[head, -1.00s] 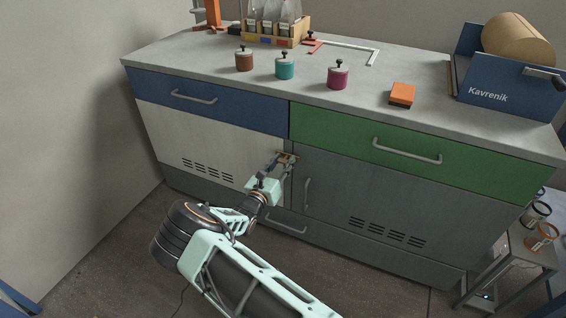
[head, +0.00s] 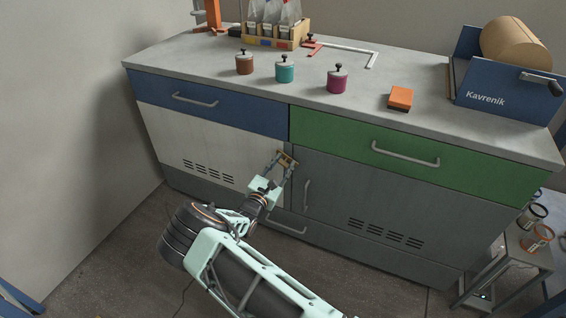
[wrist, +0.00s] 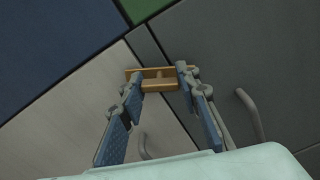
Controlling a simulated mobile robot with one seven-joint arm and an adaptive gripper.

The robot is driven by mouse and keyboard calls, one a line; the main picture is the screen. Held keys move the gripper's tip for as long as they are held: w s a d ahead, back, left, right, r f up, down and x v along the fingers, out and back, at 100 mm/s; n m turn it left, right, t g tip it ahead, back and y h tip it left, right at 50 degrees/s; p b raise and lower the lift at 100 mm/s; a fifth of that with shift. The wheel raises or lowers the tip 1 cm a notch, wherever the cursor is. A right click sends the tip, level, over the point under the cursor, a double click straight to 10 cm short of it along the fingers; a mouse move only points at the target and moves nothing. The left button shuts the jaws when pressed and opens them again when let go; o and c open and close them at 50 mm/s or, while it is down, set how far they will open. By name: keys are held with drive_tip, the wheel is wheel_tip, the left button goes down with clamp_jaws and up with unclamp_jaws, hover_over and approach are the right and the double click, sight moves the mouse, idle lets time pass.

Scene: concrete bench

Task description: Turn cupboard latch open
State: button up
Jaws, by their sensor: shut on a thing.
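The brass-coloured latch (head: 288,157) sits at the top of the strip between the pale left cupboard door (head: 165,140) and the dark grey right door (head: 400,200). In the head view it is tilted, its right end lower. In the wrist view the latch (wrist: 157,85) lies across the middle between my fingertips. My gripper (head: 281,163) is shut on the latch, one finger at each end; the wrist view shows the gripper (wrist: 158,82) from behind. The fingers partly cover the latch's ends.
A blue drawer (head: 210,103) and a green drawer (head: 365,146) are above the doors. The right door's handle (head: 307,194) stands out close to my gripper's right.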

drive_tip(key=m+p, duration=0.1)
drive_tip(key=m, duration=0.5)
drive_tip(key=shift+m+p, duration=0.3)
drive_tip(key=shift+p, duration=0.1)
drive_tip(key=m+p, duration=0.1)
drive_tip(key=m, duration=0.5)
drive_tip(key=shift+f, duration=0.1)
drive_tip(key=o, duration=1.2)
drive_tip(key=shift+c, duration=0.2)
drive_tip(key=v, duration=1.2)
